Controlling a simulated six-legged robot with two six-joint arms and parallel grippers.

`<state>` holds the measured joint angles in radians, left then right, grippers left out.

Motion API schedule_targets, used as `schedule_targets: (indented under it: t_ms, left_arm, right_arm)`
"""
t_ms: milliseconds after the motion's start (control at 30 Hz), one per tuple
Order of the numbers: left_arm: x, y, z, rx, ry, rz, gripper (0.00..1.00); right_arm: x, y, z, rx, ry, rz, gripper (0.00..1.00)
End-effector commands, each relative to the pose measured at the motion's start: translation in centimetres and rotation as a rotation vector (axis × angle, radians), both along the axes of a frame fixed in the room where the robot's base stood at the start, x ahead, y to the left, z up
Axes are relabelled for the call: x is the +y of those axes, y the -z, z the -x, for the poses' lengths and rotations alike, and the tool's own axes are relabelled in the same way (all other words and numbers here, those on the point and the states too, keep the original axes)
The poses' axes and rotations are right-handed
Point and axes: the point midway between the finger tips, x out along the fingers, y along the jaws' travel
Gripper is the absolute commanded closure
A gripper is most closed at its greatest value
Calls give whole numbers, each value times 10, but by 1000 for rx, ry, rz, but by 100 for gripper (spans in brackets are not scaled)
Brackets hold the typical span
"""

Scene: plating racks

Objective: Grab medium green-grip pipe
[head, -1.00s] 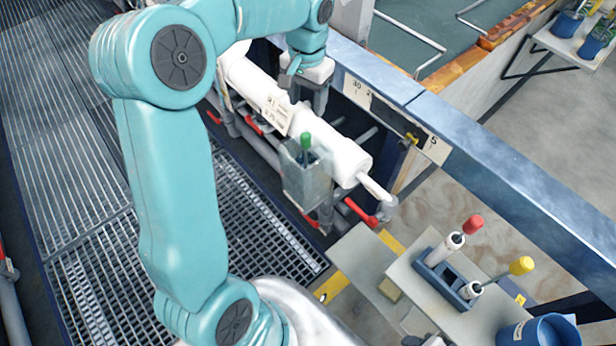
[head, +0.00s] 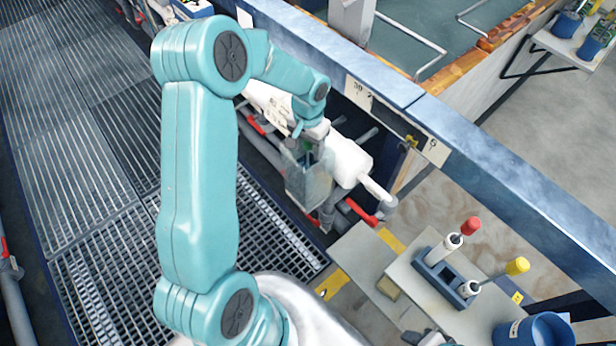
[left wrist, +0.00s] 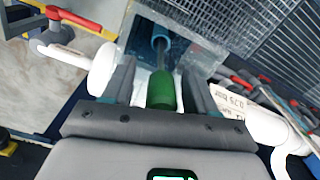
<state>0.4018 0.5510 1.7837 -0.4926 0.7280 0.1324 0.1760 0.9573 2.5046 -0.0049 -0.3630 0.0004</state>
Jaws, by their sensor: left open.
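The green grip (left wrist: 161,90) of the pipe stands between the two fingers of my left gripper in the left wrist view, with a gap on each side. Its bluish shaft (left wrist: 160,52) runs down into a clear, box-shaped holder (left wrist: 180,45). In the head view the holder (head: 308,180) hangs in front of the white cylinder, and my left gripper (head: 305,150) is right over it, hiding most of the grip. My left gripper is open and holds nothing.
A white cylinder (head: 348,160) and red-handled valves (head: 362,212) lie close beside the holder. A blue rail (head: 480,165) runs behind. A side shelf carries a rack (head: 445,280) with red- and yellow-tipped tools and a blue cup (head: 540,330).

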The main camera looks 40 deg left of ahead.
Motion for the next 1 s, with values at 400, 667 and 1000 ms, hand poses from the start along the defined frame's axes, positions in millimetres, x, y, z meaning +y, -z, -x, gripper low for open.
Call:
schedule_targets:
  t_ms: [400,667,1000]
  left_arm:
    - [1,0,0,-1,-1,0,100]
    - [1,0,0,-2,-1,0,100]
    - [2,-39,-2,-8,-2,-3,100]
  right_arm:
    - [0,0,0,0,0,0,57]
    - [0,0,0,0,0,0,57]
    - [0,6,0,0,0,0,57]
